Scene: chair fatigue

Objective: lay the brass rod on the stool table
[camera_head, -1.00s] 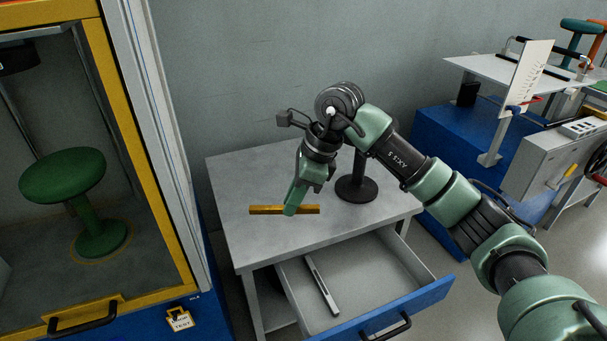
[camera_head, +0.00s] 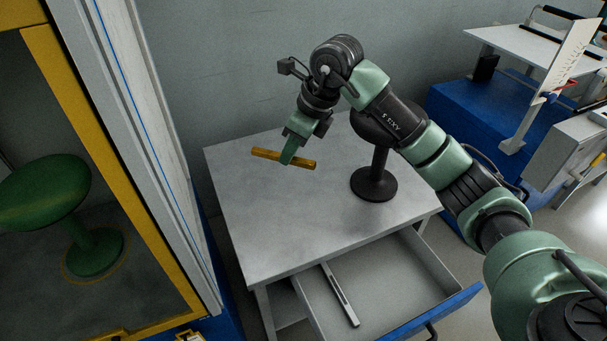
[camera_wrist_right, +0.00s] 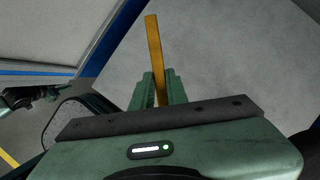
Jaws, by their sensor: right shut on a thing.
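The brass rod (camera_head: 303,163) is a short, square-edged yellow bar. My right gripper (camera_head: 288,157) is shut on it near its middle. The rod is over the back left part of the grey stool table (camera_head: 250,215); I cannot tell whether it touches the top. In the right wrist view the rod (camera_wrist_right: 153,45) sticks out beyond the green fingers (camera_wrist_right: 157,90), with the grey tabletop (camera_wrist_right: 220,60) behind. A small black stool (camera_head: 374,184) stands upright on the table, partly hidden by my right arm. My left gripper does not show clearly in any view.
The table's drawer (camera_head: 400,290) is pulled open at the front, with a flat metal bar (camera_head: 340,295) in it. A yellow-framed cabinet (camera_head: 110,170) with a green stool (camera_head: 90,240) stands left. A blue bench (camera_head: 470,115) is at right. The tabletop's left and front are clear.

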